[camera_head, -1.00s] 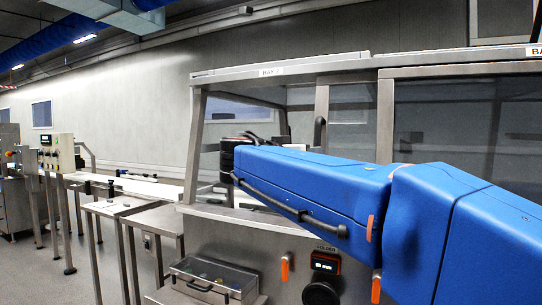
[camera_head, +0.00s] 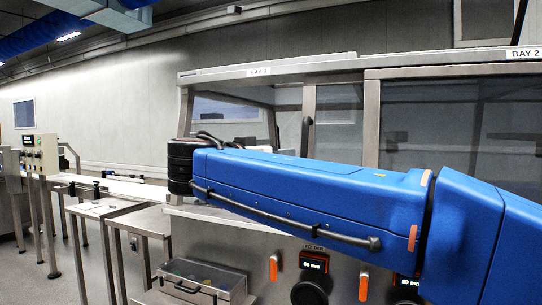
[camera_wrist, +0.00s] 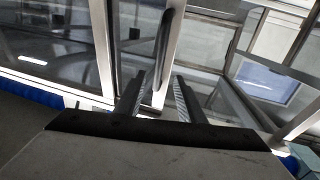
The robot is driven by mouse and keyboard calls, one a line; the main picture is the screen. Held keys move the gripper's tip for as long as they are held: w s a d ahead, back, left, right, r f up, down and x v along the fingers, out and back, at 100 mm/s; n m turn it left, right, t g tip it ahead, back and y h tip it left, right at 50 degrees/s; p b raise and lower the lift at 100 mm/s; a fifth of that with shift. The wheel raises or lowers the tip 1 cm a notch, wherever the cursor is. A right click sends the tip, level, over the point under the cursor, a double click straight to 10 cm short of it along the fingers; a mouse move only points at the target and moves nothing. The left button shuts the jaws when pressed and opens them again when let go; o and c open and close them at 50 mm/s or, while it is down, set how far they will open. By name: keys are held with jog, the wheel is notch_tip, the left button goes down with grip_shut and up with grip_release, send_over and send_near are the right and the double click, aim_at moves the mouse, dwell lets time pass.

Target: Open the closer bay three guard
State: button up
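The bay guard is a clear panel in a metal frame (camera_head: 308,115) under a label (camera_head: 259,71) that seems to read BAY 3. It looks shut. A black upright handle (camera_head: 306,135) is on the frame; its lower part is hidden behind my blue arm. In the wrist view the dark handle (camera_wrist: 163,48) runs down between my two fingers. My gripper (camera_wrist: 158,80) is open, its fingers on either side of the handle in the picture. I cannot tell whether they reach it. In the head view my gripper is hidden.
A BAY 2 label (camera_head: 524,53) marks the neighbouring dark panel on the right. Below are a lidded clear box (camera_head: 205,278), orange latches (camera_head: 273,268) and a lit FOLDER display (camera_head: 314,263). A conveyor (camera_head: 125,188) and a control box (camera_head: 40,153) stand left.

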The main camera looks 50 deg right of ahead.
jog(key=shift+s+a, duration=0.2)
jog(key=shift+a, duration=1.1)
jog(key=shift+f, duration=0.1)
jog(key=s+a+f+n+y, duration=0.1)
jog(key=a+f+n+y, duration=0.15)
jog(key=f, duration=0.65)
jog(key=a+f+n+t+y, duration=0.1)
jog(key=f+n+y, duration=0.3)
jog(key=f, duration=0.5)
jog(key=s+a+f+n+y, duration=0.1)
jog(key=a+f+n+y, duration=0.15)
jog(key=f, duration=0.55)
jog(key=s+a+f+n+t+y, duration=0.1)
jog(key=s+a+f+n+y, duration=0.2)
jog(key=a+f, duration=1.1)
notch_tip(320, 180, down, 3)
jog(key=n+y, duration=0.3)
jog(key=y, duration=0.2)
jog(key=shift+a+n+y, duration=0.35)
jog(key=shift+n+y, duration=0.05)
jog(key=shift+d+r, duration=0.1)
jog(key=shift+c, duration=0.6)
